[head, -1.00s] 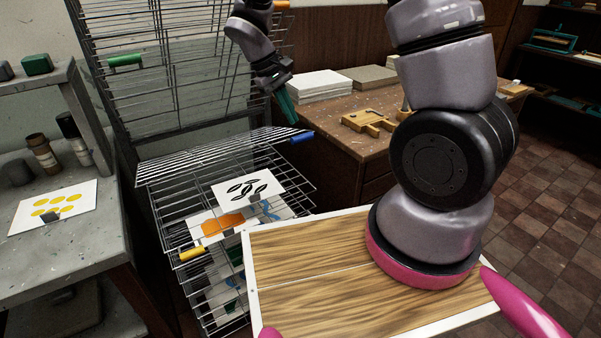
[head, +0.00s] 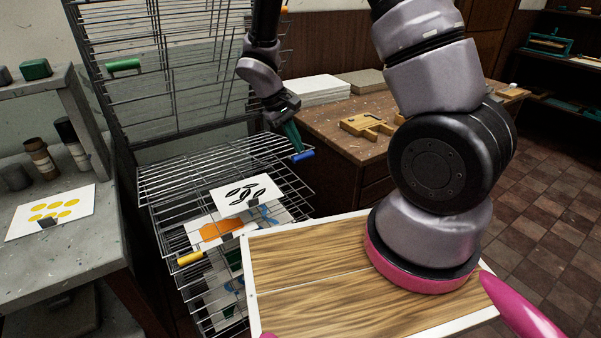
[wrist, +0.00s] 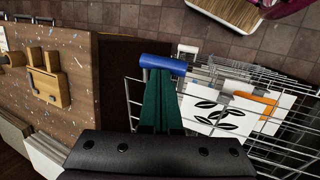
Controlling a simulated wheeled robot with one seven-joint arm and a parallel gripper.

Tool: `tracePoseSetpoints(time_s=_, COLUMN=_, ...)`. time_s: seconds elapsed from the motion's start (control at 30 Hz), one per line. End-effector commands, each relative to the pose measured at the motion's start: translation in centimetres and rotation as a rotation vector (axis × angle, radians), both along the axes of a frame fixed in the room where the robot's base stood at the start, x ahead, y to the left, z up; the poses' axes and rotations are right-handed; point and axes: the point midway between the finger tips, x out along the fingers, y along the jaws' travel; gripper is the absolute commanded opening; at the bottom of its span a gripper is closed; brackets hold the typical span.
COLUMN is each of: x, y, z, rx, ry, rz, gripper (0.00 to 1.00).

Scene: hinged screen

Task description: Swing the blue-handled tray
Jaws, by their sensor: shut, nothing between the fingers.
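The blue-handled tray (head: 205,167) is a wire grid on the rack, lying near level above the lower trays. My gripper (head: 297,149) has green fingers that are shut and empty. The fingertips (wrist: 157,72) are right at the handle, on its upper side in the head view; I cannot tell if they touch it. My wrist housing hides part of the tray in the wrist view.
Lower trays hold prints, including a black-leaf sheet (head: 246,195), and one has a yellow handle (head: 190,258). Raised trays with a green handle (head: 124,65) stand behind. A wooden bench (head: 345,135) is right of the rack, a grey table (head: 60,255) left.

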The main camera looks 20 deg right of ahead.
Motion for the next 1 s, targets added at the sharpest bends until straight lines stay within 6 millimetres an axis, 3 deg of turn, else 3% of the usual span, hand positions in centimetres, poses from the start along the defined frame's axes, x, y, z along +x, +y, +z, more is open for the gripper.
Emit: tracePoseSetpoints(time_s=1.0, x=-1.5, y=-0.5, z=-7.1, rx=-0.002, ry=0.003, rz=0.000, gripper=0.00)
